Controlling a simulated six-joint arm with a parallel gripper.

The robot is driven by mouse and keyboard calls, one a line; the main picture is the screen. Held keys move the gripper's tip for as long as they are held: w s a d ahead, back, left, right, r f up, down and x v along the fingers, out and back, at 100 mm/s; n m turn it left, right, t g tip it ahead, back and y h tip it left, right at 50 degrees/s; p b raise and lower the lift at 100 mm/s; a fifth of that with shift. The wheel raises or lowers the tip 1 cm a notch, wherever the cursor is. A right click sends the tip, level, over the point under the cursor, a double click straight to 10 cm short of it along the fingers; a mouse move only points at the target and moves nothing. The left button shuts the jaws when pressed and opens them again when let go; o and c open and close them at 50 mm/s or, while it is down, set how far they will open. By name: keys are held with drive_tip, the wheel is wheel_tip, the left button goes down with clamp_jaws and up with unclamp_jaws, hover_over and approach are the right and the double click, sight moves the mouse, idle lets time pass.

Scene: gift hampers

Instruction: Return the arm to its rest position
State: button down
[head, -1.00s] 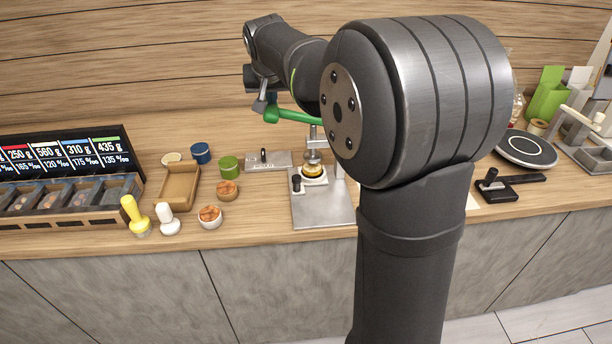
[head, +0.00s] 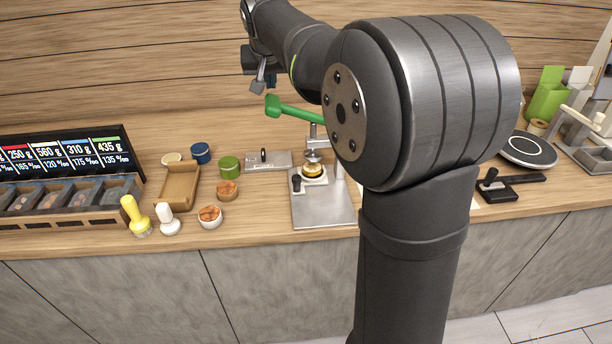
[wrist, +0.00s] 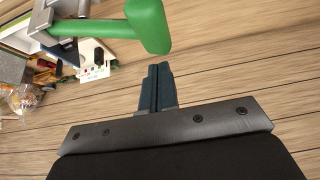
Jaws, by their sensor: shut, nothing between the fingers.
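My gripper (head: 258,84) is raised above the back of the counter, near the wooden wall. Its fingers (wrist: 158,86) are shut together with nothing between them in the wrist view. The green lever handle (head: 292,110) of the press stands just below and to the right of my gripper in the head view. The handle also shows in the wrist view (wrist: 149,24), apart from the fingers. My arm's large joint hides part of the counter behind it.
The press's metal base (head: 322,210) stands mid-counter. To its left are a wooden tray (head: 179,190), a green jar (head: 229,167), a blue jar (head: 201,153), stamps and small bowls. A display rack (head: 65,220) is at far left. A round black plate (head: 527,150) lies at right.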

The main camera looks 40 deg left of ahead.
drive_tip(key=shift+r, duration=1.2)
drive_tip(key=shift+f, duration=2.3)
